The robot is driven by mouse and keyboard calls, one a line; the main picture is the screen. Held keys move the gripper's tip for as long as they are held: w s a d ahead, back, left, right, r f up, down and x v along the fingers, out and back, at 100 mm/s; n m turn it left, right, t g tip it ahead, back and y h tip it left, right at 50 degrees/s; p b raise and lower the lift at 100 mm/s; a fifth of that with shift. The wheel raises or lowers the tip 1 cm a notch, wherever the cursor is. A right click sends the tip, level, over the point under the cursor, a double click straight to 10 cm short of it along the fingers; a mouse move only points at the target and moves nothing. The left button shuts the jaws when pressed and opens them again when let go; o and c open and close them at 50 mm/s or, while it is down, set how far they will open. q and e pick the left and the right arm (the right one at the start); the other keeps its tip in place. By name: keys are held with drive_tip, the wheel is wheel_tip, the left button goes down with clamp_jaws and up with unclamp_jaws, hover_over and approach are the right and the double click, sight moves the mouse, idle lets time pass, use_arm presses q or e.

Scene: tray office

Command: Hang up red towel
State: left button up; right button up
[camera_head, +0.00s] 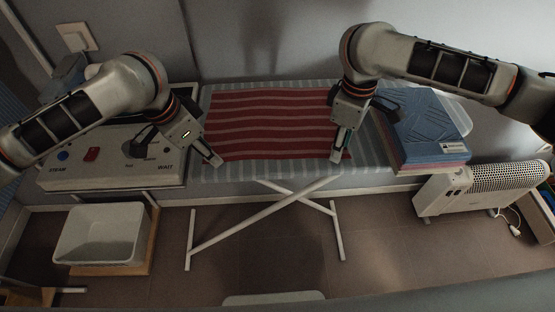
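The red towel (265,122) with pale stripes lies flat on the ironing board (230,176), which has a grey striped cover. My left gripper (213,160) is at the towel's front left corner, pointing down and to the right. My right gripper (337,158) is over the towel's front right part, pointing down. Both fingertips are small and dark in this view, so I cannot tell whether either grips the cloth. The towel's right edge is partly hidden by my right arm. No hook or rail for the towel is clearly in view.
A control box (110,165) with a red switch stands at the left, above a white bin (100,235). Folded blue and pink cloths (425,135) are stacked at the right of the board. A white heater (485,190) stands on the right floor. The floor in front is mostly clear.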

drive_tip(key=shift+f, duration=0.1)
use_arm(q)
drive_tip(key=shift+f, duration=0.25)
use_arm(e)
drive_tip(key=shift+f, duration=0.15)
use_arm(q)
drive_tip(key=c, duration=0.5)
use_arm(e)
drive_tip(key=c, duration=0.5)
use_arm(q)
clamp_jaws()
use_arm(e)
clamp_jaws()
use_arm(q)
drive_tip(key=shift+s+f, duration=0.1)
drive_tip(key=shift+f, duration=0.05)
use_arm(e)
drive_tip(key=shift+s+f, duration=0.1)
